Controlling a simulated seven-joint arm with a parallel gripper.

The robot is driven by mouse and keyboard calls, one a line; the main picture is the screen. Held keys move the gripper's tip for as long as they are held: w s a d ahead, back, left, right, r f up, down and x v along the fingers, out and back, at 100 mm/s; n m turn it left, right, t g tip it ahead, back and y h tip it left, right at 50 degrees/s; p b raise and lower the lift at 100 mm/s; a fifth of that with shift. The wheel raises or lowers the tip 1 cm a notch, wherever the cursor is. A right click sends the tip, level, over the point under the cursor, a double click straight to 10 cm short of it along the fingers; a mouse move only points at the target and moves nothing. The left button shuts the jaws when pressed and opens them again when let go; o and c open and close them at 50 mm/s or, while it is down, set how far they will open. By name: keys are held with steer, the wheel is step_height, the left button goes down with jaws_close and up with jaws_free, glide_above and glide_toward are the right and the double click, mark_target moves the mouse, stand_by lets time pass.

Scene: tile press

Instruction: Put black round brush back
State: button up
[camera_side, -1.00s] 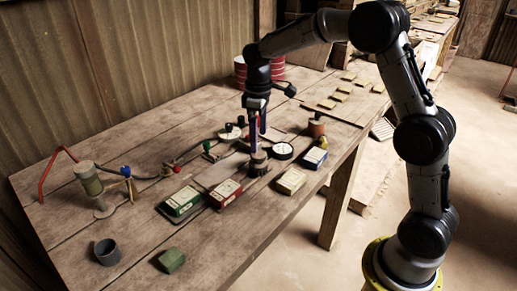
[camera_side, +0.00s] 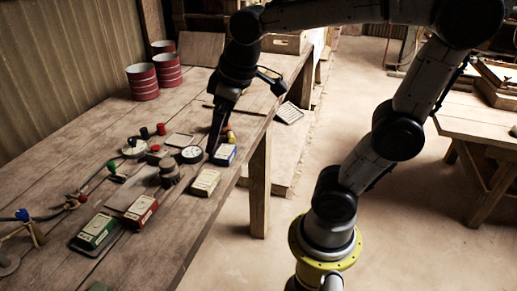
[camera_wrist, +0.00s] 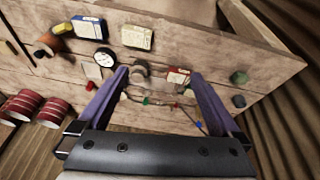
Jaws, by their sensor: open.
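A dark, round, stubby object (camera_side: 169,173), which looks like the black round brush, stands upright on the bench in the side view, left of the white-faced dial (camera_side: 191,154). In the wrist view it appears as a blurred grey-brown round shape (camera_wrist: 141,69) near the left fingertip. My gripper (camera_side: 214,148) is up and to the right of it in the side view, overlapping the blue-and-white box (camera_side: 224,154). The wrist view shows my gripper (camera_wrist: 160,77) with its purple fingers wide apart and nothing held between them.
A yellow-and-cream box (camera_side: 205,183), a red box (camera_side: 141,211) and a green box (camera_side: 96,232) line the front part of the bench. Cables with coloured knobs lie at left. Red-banded tins (camera_side: 142,82) stand at the back. The bench between tins and dial is mostly clear.

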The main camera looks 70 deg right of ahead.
steer(key=s+a+f+m+t, duration=0.1)
steer(key=s+f, duration=0.1)
steer(key=s, duration=0.7)
steer(key=shift+f+t, duration=0.4)
